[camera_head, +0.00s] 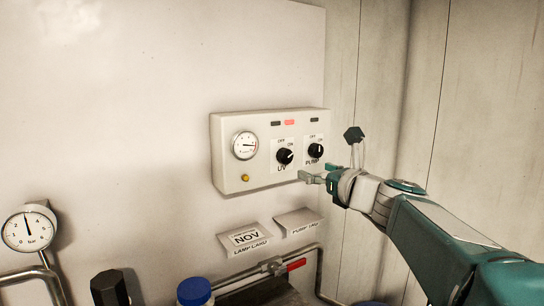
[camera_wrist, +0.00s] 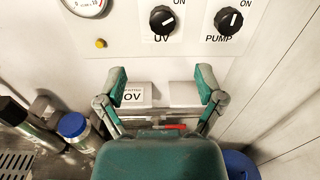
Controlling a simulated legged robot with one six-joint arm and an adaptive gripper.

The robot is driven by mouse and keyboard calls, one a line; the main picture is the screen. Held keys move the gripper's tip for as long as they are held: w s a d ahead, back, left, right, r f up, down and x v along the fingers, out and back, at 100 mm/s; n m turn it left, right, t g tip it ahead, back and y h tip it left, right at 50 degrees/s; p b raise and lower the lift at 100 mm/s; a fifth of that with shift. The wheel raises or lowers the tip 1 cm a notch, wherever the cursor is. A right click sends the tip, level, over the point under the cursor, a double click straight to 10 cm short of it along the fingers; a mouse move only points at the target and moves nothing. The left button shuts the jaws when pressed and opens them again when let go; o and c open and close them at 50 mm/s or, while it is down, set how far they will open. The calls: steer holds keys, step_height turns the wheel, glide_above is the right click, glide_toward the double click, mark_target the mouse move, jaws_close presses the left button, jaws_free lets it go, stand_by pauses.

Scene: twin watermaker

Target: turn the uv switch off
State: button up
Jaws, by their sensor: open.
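The UV switch (camera_head: 285,156) is a black round knob on the white control box (camera_head: 230,178). Its white mark seems to point right, toward ON. The UV knob also shows at the top of the wrist view (camera_wrist: 161,19). My gripper (camera_head: 314,173) is open and empty, below and right of the UV knob in the head view. In the wrist view my gripper's fingertips (camera_wrist: 161,76) are spread wide below the UV and PUMP knobs, apart from both.
The similar PUMP knob (camera_head: 315,150) sits right of the UV knob. A gauge (camera_head: 244,145), a yellow button (camera_head: 245,178) and a lit red lamp (camera_head: 290,122) are on the box. Paper labels (camera_head: 245,239), a red-handled valve (camera_head: 290,266) and a blue-capped bottle (camera_head: 194,292) are below.

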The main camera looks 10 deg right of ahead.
mark_target(288, 158)
steer(key=x, duration=1)
steer(key=shift+w, duration=0.3)
steer(key=shift+d, duration=0.1)
steer(key=shift+d, duration=0.1)
steer(key=shift+c, duration=0.9)
steer(key=c, duration=1)
